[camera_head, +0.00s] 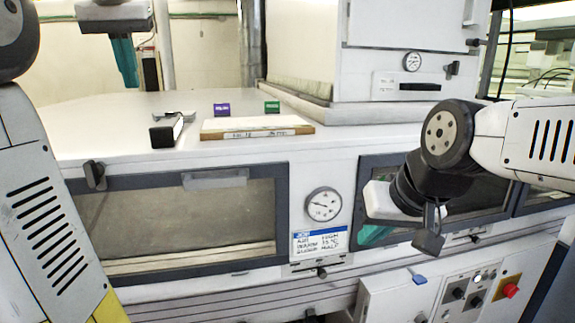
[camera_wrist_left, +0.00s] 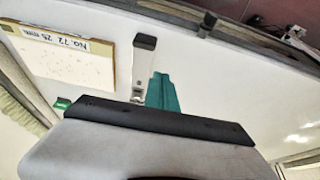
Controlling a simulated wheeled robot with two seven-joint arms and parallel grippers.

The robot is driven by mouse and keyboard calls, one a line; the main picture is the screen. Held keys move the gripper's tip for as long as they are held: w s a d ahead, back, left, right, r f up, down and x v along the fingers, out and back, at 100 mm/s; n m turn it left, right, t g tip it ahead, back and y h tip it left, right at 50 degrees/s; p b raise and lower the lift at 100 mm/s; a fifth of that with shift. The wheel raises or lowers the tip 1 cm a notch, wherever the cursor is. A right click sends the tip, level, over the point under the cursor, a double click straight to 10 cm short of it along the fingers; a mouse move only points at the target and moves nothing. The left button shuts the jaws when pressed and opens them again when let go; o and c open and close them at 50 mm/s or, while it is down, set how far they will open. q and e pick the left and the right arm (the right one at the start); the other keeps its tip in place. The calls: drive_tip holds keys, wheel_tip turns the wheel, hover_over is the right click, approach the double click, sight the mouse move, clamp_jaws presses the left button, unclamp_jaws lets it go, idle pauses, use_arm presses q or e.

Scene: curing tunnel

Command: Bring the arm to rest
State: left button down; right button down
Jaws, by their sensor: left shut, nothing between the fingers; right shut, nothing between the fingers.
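My left gripper (camera_head: 124,62) hangs at the top left of the head view, above the back of the white machine top. Its teal fingers are shut and hold nothing; they also show in the left wrist view (camera_wrist_left: 162,92). My right arm comes in from the right. My right gripper (camera_head: 374,236) is low in front of the machine's right window, mostly hidden by my wrist, with a bit of teal finger showing. It is shut and empty.
A pale labelled board (camera_head: 256,127) lies on the machine top (camera_head: 100,122). A purple block (camera_head: 221,109) and a green block (camera_head: 272,107) are behind it. A black-ended tool (camera_head: 166,132) lies left of it. A gauge (camera_head: 322,204) and control panel (camera_head: 470,298) are in front.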

use_arm(q)
drive_tip(key=s+d+f+m+t+h, duration=0.1)
drive_tip(key=s+d+f, duration=0.3)
drive_tip(key=f, duration=0.4)
drive_tip(key=s+d+f+m+h, duration=0.1)
drive_tip(key=s+d+f, duration=0.3)
drive_tip(key=f, duration=0.5)
drive_tip(key=s+d+f+m+t+h, duration=0.1)
drive_tip(key=s+d+f, duration=0.4)
drive_tip(key=d+f, duration=0.3)
drive_tip(key=shift+f+m+t, duration=0.3)
drive_tip(key=shift+f+m, duration=0.1)
drive_tip(key=shift+f, duration=0.35)
